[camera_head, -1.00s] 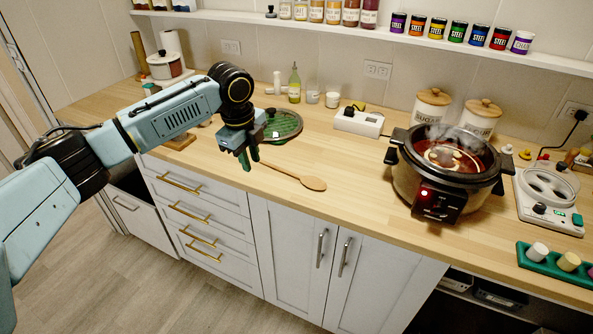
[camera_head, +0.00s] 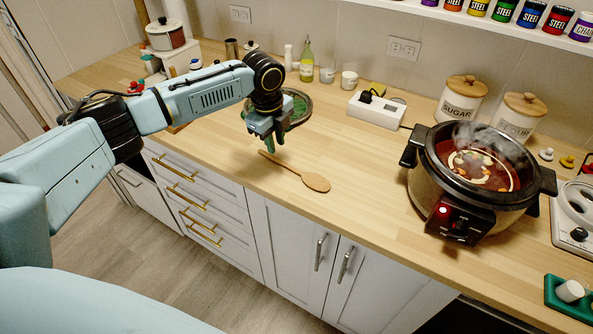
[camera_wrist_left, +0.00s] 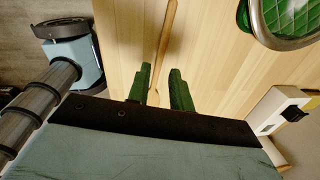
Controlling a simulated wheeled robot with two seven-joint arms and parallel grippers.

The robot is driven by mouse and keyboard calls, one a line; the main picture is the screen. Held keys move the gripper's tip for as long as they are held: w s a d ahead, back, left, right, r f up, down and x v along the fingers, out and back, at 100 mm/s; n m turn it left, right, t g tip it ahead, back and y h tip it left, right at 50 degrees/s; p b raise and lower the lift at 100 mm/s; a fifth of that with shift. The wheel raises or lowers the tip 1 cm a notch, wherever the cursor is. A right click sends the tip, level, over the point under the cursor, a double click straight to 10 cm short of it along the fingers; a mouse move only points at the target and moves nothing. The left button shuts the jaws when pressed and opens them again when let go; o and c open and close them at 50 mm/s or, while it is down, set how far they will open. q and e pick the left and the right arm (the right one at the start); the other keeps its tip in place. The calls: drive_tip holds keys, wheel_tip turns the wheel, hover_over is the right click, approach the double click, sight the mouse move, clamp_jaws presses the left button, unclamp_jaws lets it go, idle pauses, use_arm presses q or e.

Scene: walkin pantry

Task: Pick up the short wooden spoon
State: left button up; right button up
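The short wooden spoon (camera_head: 298,174) lies flat on the wooden counter near its front edge, bowl toward the right and handle end toward the upper left. My left gripper (camera_head: 266,142) is just above and behind the handle end in the head view, with its green fingers pointing down. In the left wrist view the green fingers (camera_wrist_left: 160,88) are apart with nothing gripped. The spoon handle (camera_wrist_left: 166,45) runs into the gap between them in that picture; the gripper body hides the rest. My right gripper is not in view.
A steaming slow cooker (camera_head: 473,180) stands to the right of the spoon. The counter around the spoon is clear.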

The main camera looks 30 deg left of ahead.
sight(278, 160)
use_arm(q)
drive_tip(key=shift+f, duration=0.6)
drive_tip(key=f, duration=0.2)
drive_tip(key=w+f, duration=0.1)
drive_tip(key=f, duration=0.1)
drive_tip(key=shift+f, duration=0.25)
drive_tip(key=shift+s+f, duration=0.1)
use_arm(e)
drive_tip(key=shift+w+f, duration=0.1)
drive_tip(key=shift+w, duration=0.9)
use_arm(q)
clamp_jaws()
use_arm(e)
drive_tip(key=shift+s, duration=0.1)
